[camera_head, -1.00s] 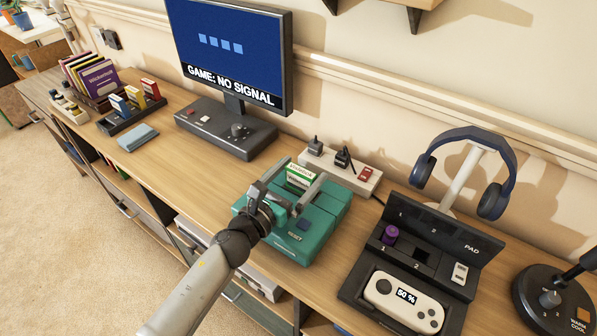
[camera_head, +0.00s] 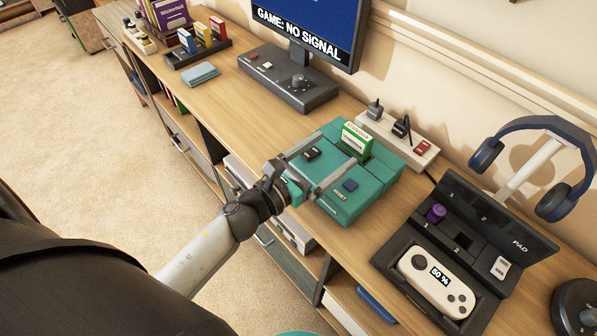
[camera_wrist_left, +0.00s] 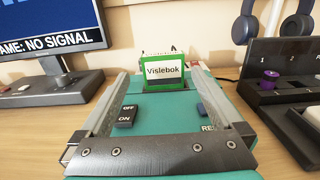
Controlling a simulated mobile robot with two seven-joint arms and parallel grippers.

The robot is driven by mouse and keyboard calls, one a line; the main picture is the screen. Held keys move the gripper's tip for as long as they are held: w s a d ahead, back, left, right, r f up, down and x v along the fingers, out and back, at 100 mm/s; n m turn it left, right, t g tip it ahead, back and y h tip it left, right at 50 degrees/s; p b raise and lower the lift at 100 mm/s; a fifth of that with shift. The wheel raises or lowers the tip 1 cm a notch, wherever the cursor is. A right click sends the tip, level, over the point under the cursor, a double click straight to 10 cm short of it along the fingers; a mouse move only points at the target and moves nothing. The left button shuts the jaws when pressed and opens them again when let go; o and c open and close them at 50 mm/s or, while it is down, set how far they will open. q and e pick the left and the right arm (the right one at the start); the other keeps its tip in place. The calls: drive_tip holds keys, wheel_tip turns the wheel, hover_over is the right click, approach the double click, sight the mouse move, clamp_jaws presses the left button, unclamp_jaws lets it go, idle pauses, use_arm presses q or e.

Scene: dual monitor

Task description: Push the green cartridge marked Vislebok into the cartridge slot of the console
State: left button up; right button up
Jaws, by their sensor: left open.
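The green cartridge (camera_head: 355,140) with a white label stands upright in the top of the teal console (camera_head: 345,205), with much of it showing above the top. In the left wrist view the cartridge (camera_wrist_left: 165,72) reads Vislebok, and the console (camera_wrist_left: 160,107) has an ON/OFF switch (camera_wrist_left: 126,115) and a RESET button. How deep it sits in the slot cannot be told. My left gripper (camera_head: 332,168) is open and empty over the console's front, its fingers pointing at the cartridge but apart from it. My right gripper is not in view.
A power strip (camera_head: 400,140) lies behind the console. A dark pad dock (camera_head: 440,255) and headphones (camera_head: 535,165) are at right. Bare desk lies left of the console.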

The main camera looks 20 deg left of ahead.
use_arm(q)
drive_tip(key=v, duration=0.7)
drive_tip(key=shift+s+a+f+b, duration=0.15)
drive_tip(key=shift+s+f+b, duration=0.05)
drive_tip(key=shift+f+b, duration=0.2)
